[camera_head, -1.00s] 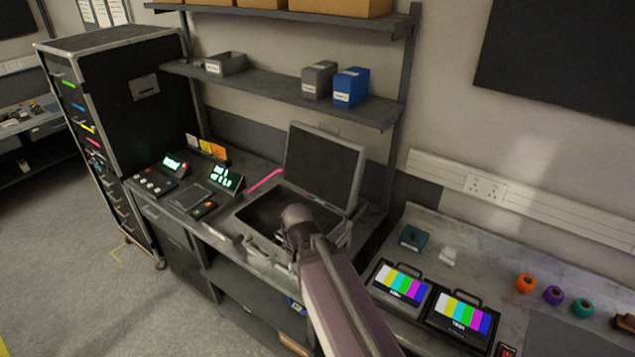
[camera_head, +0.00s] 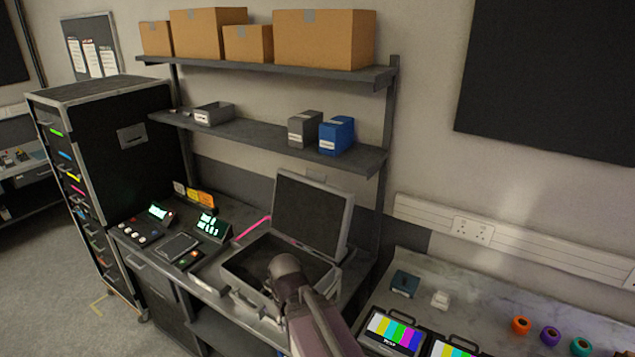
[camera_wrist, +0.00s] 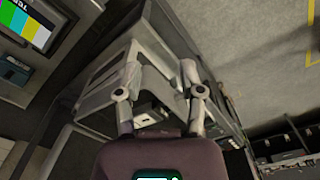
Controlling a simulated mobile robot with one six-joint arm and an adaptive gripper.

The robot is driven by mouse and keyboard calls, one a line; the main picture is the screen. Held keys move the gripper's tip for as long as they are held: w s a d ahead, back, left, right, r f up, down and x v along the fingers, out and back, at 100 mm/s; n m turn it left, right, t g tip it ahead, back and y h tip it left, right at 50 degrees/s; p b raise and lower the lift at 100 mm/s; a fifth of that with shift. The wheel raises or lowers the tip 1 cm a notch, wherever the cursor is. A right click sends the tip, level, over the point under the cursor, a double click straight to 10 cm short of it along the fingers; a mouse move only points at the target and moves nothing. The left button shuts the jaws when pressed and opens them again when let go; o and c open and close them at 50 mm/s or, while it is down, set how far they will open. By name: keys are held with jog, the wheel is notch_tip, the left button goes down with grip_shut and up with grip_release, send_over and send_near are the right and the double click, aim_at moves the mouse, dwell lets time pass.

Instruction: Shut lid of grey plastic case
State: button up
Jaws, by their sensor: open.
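The grey plastic case (camera_head: 238,279) stands on the bench in the head view. Its lid (camera_head: 309,213) is raised, tilted slightly back at the rear, with its dark lining facing forward. The case's inside looks dark. My arm covers the front right part of the case in this view, and my fingers are hidden there. In the wrist view, my gripper (camera_wrist: 162,66) has its two fingers spread with nothing held between them. Grey surfaces lie beyond the fingers, but I cannot tell which belong to the case.
Control units with green displays (camera_head: 207,226) and a pink strip (camera_head: 252,230) lie left of the case. A shelf (camera_head: 265,140) with a grey box and a blue box (camera_head: 337,135) hangs above the lid. Colour-bar monitors (camera_head: 393,333) stand to the right.

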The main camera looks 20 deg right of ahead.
jog(key=shift+c, duration=0.2)
jog(key=shift+w+f, duration=0.1)
grip_shut()
jog(key=w+d+m+t+y+b, duration=0.6)
jog(key=w+d+y+b, duration=0.2)
jog(key=w+d, duration=0.75)
jog(key=d+r+m+t+b, duration=0.2)
jog(key=d+r+m+t, duration=0.1)
jog(key=d, duration=0.9)
jog(key=w+d+r+m+t+y+b, duration=0.1)
jog(key=d+t, duration=0.5)
jog(key=d, duration=0.7)
jog(key=shift+d+r+m+t+b, duration=0.25)
jog(key=shift+r+m+b, duration=0.4)
jog(key=shift+r+m, duration=0.5)
jog(key=shift+r, duration=0.1)
